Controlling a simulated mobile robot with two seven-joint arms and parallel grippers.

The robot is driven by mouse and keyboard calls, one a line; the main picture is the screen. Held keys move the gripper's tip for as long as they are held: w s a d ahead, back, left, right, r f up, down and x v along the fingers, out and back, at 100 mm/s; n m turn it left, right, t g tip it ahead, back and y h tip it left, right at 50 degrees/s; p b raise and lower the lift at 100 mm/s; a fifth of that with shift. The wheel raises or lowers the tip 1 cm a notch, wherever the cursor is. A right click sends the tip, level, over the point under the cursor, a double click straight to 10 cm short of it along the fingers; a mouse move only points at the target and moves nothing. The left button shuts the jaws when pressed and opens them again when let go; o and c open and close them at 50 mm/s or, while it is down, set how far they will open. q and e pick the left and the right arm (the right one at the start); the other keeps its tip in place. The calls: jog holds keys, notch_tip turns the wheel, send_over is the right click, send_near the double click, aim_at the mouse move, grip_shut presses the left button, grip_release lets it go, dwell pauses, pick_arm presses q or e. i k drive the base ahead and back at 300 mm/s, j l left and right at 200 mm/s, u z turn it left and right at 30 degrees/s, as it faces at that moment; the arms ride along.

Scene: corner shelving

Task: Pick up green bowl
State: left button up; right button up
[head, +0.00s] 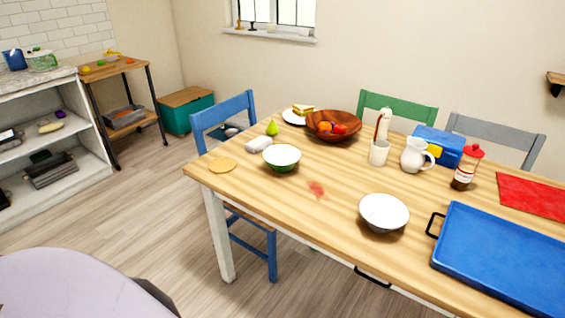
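The green bowl (281,158) stands upright on the wooden table (270,200), toward its left end. Its outside is green and its inside is white, and it looks empty. A second bowl (384,212), white inside, stands nearer the front edge of the table. Neither of my grippers is in view.
Near the green bowl are a whitish oblong item (258,144), a green pear (272,128) and a round tan piece (222,165). A wooden fruit bowl (345,134) stands behind. A blue tray (500,260) fills the right front. A blue chair (222,112) stands at the left end.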

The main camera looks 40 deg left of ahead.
aim_at(281, 158)
jog(key=j+z, duration=0.15)
jog(key=j, duration=0.55)
jog(key=k+j+z, duration=0.1)
jog(key=j, duration=0.55)
jog(key=j+z, duration=0.15)
jog(key=j, duration=0.55)
jog(key=k, duration=0.05)
